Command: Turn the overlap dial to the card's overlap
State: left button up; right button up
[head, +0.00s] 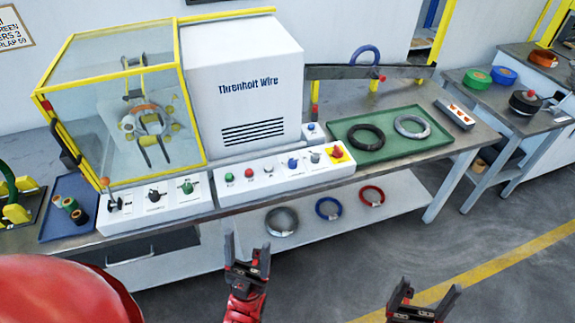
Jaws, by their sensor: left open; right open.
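A card (12,28) on the wall at the top left is cut off by the picture edge; its lowest line seems to end in "RLAP 50", the last digit being unclear. My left gripper (245,246) is open and empty, in front of the bench. My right gripper (424,294) is open and empty, lower right, away from the panel.
A yellow-framed clear guard (118,45) encloses the wrapping head. A red emergency button (336,152) sits at the panel's right end. A lever (107,186) stands at its left. A green tray (388,152) holds two coils. Several coils lie on the lower shelf (400,190).

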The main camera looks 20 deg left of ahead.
aim_at(315, 157)
jog(key=i+l, duration=0.1)
jog(key=i, duration=0.35)
jog(key=i+l, duration=0.1)
jog(key=i, duration=0.35)
